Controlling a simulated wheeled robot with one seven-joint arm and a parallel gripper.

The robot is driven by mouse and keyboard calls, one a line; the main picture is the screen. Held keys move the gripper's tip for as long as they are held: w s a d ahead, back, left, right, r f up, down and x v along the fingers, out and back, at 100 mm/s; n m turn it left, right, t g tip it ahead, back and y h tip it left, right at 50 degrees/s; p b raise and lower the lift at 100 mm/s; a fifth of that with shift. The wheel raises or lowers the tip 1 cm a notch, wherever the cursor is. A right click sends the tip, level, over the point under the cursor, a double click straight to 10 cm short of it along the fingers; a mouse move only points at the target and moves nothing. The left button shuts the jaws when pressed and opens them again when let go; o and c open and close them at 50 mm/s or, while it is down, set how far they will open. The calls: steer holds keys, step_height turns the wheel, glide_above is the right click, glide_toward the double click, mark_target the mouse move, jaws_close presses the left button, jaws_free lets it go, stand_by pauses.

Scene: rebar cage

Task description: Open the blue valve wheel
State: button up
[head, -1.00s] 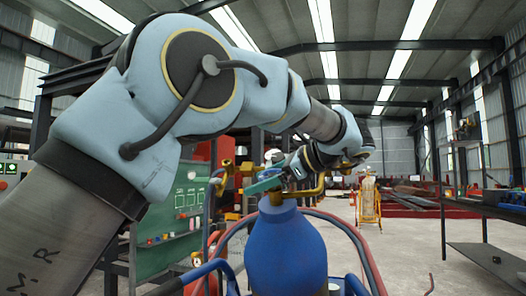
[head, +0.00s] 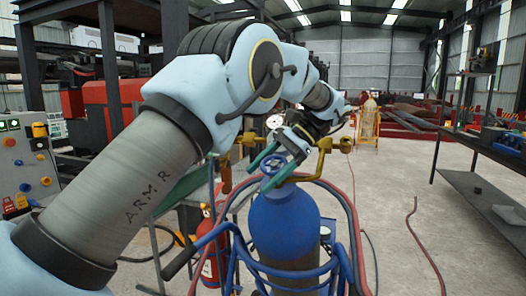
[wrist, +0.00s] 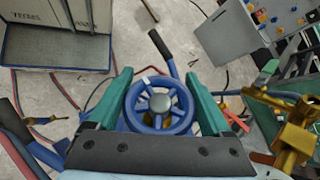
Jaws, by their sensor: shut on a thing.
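The blue valve wheel (wrist: 160,103) is spoked with a grey hub and sits in the middle of the wrist view. It also shows small in the head view (head: 274,164), on top of the blue gas cylinder (head: 285,222). My gripper (wrist: 158,76) has teal fingers, one on each side of the wheel's rim, and is shut on the wheel. In the head view my gripper (head: 279,153) reaches down to the wheel from above.
Brass valve fittings (head: 322,155) and a gauge stand beside the wheel. Red and blue hoses run around the cylinder in its blue cart frame (head: 340,268). A red extinguisher (head: 209,255) stands left. Open floor lies right, before a dark metal table (head: 485,165).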

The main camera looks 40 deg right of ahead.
steer(key=shift+s+n+g+p, duration=0.2)
steer(key=shift+n+g+p, duration=0.5)
steer(key=shift+g+p, duration=0.35)
steer(key=shift+a+f, duration=0.1)
steer(key=shift+f, duration=0.05)
steer(key=o, duration=1.2)
steer(key=shift+c, duration=0.2)
